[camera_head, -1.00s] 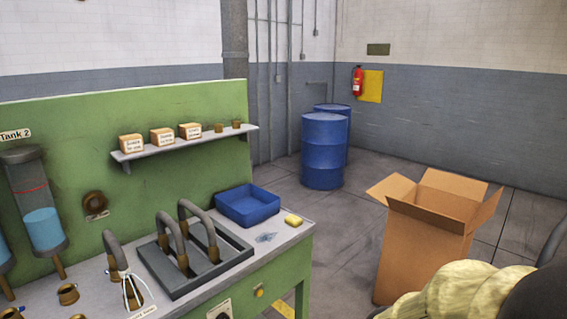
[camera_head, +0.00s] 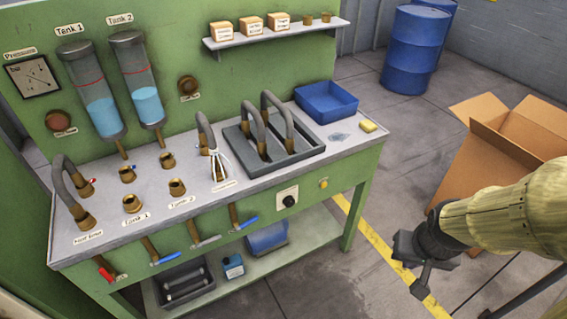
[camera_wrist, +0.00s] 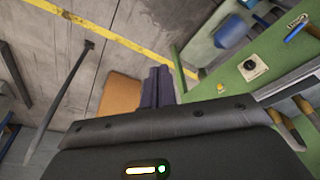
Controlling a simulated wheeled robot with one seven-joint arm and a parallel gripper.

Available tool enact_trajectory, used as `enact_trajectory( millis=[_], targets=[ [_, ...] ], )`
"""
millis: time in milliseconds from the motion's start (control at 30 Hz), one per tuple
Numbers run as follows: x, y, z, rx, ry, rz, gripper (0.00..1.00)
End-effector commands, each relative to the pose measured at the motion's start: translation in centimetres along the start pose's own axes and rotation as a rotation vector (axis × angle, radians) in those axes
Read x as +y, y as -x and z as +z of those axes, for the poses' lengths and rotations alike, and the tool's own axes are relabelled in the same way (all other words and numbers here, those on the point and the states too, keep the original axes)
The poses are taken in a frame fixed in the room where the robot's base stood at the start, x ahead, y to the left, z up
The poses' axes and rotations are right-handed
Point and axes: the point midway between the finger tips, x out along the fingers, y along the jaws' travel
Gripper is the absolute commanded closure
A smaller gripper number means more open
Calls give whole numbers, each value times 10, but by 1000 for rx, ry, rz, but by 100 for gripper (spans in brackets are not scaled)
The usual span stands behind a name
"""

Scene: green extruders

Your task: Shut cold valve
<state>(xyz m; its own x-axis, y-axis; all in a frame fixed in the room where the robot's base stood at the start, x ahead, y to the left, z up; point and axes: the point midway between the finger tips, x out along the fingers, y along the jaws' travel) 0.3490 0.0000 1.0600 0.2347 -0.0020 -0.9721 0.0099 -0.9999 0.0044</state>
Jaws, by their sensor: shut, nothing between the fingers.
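The green bench carries a row of lever valves along its front. A red-handled valve (camera_head: 105,272) is at the left, then a blue-handled valve (camera_head: 165,259), a grey-handled valve (camera_head: 206,241) and another blue-handled valve (camera_head: 246,223) at the right. A blue handle also shows at the upper right of the wrist view (camera_wrist: 296,31). The labels by the handles are too small to read, so I cannot tell which is the cold valve. My gripper (camera_wrist: 158,72) is shut and empty. In the head view, it hangs right of the bench, clear of every valve.
Bent hoses and brass fittings stand on the benchtop (camera_head: 315,172). A cardboard box (camera_head: 505,150) stands behind my arm. Floor (camera_head: 305,285) between bench and gripper is clear.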

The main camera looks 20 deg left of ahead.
Motion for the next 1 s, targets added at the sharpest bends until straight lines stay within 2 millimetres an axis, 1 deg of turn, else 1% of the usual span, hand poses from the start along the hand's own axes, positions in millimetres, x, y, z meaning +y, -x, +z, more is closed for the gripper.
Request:
enact_trajectory(
  millis=[67,133,167,267,300,367,400,467,500,567,600,667,700,767,800,867,900,1000],
  targets=[
    [0,-7,-8,21,48,8,100],
    [-1,-17,-22,59,137,22,100],
    [-2,-22,-31,84,189,29,100],
    [-12,-44,-68,187,419,54,100],
    [-20,-54,-85,235,529,61,100],
    [-35,-67,-109,312,697,68,100],
    [-47,-75,-123,363,810,68,100],
    [-68,-88,-142,438,977,64,100],
    [-84,-96,-152,490,1088,57,100],
    [-110,-108,-164,569,1255,40,100],
    [-128,-116,-169,621,1364,25,100],
    [-157,-128,-173,704,1526,-5,100],
    [-176,-137,-173,759,1632,-31,100],
    [-204,-149,-169,843,1790,-75,100],
    [-222,-157,-163,901,1892,-111,100],
    [-249,-170,-151,990,2039,-176,100],
    [-264,-178,-141,1049,2131,-223,100],
    [-293,-192,-116,1179,2315,-341,100]
  ],
)
